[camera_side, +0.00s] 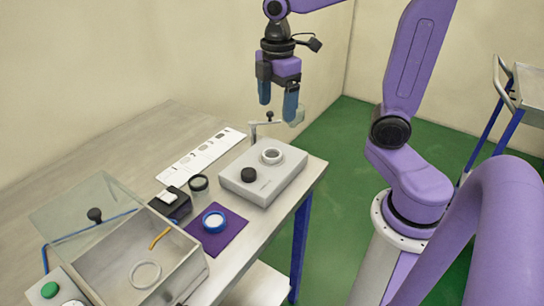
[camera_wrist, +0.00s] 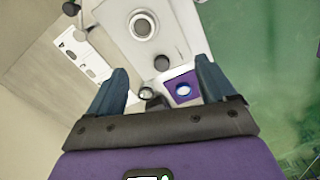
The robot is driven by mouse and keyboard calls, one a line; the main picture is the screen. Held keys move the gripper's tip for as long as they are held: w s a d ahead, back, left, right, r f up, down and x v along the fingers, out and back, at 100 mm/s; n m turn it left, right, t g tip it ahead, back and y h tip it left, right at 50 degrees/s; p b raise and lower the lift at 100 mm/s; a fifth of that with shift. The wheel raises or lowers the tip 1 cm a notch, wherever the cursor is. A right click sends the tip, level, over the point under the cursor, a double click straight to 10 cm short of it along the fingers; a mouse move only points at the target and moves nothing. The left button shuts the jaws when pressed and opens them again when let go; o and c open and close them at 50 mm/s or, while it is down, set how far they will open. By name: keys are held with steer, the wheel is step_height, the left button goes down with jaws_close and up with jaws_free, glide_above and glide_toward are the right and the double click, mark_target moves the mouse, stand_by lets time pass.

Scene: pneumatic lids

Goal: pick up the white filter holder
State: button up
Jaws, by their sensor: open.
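My gripper (camera_side: 278,99) is open and empty, high above the grey device at the back of the table. Which piece is the white filter holder I cannot tell for certain. A white ring (camera_side: 145,274) lies on the floor of the open metal box. A blue ring with a white disc inside (camera_side: 213,221) lies on the purple mat (camera_side: 236,222); it also shows small between my fingers in the wrist view (camera_wrist: 183,89). A pale ring-shaped fitting (camera_side: 271,156) sits on the grey device (camera_side: 252,188) and shows near the top of the wrist view (camera_wrist: 141,26).
The metal box (camera_side: 188,279) has a clear lid (camera_side: 80,205), raised, with a black knob. A yellow piece (camera_side: 159,238) is inside. A black-topped jar (camera_side: 199,184), a small black box (camera_side: 175,207) and a white strip (camera_side: 200,158) stand nearby. A thin stand (camera_side: 253,134) rises behind the device.

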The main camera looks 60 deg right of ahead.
steer(key=w+d+r, duration=0.1)
steer(key=w+d, duration=0.2)
glide_above(272, 155)
steer(key=f, duration=1.1)
steer(key=shift+s+d+f, duration=0.25)
steer(key=shift+d, duration=0.1)
steer(key=shift+w+a+f, duration=0.1)
steer(key=shift+a+f, duration=0.1)
steer(key=shift+f, duration=1.25)
steer(key=shift+w+a+f, duration=0.1)
steer(key=shift+a+f, duration=0.05)
steer(key=shift+f, duration=1.25)
steer(key=shift+c, duration=0.4)
steer(key=c, duration=1)
